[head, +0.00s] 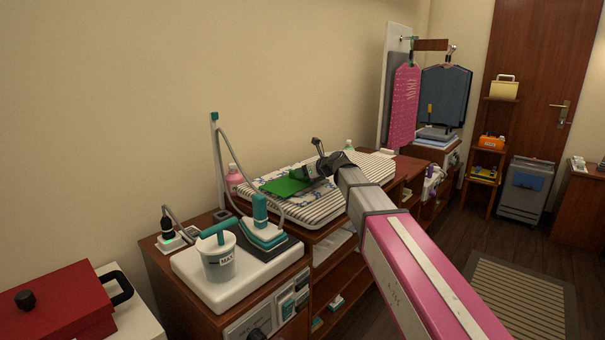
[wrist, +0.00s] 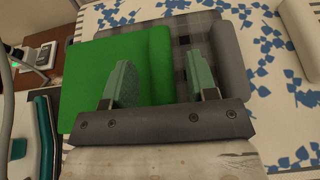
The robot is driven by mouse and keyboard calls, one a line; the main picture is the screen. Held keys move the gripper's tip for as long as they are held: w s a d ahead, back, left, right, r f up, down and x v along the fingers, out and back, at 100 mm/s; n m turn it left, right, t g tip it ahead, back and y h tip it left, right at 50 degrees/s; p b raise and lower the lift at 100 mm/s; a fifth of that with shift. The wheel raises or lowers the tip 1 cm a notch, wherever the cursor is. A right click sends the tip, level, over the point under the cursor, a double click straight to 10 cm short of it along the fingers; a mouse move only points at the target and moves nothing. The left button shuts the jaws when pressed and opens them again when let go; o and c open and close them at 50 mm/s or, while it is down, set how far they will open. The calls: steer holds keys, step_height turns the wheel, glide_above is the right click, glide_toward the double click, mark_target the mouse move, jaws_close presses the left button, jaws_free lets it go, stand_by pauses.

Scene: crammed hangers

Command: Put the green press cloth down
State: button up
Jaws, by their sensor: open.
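The green press cloth (head: 286,186) lies on the patterned, striped-edge ironing board in the head view. In the wrist view the green cloth (wrist: 100,85) lies over a white cloth with blue leaves and beside a grey checked piece (wrist: 222,55). My gripper (wrist: 160,85) is open just over it, with one finger over the green cloth and the other over the grey piece. In the head view my gripper (head: 312,172) is at the cloth's right side. I cannot tell whether the fingers touch the cloth.
The ironing board (head: 335,200) stands on a wooden cabinet. A teal iron (head: 262,228) and a white bucket (head: 217,255) stand left of it. A pink bottle (head: 234,178) is near the wall. Garments hang (head: 404,105) beyond the board.

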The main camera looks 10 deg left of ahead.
steer(key=v, duration=1.1)
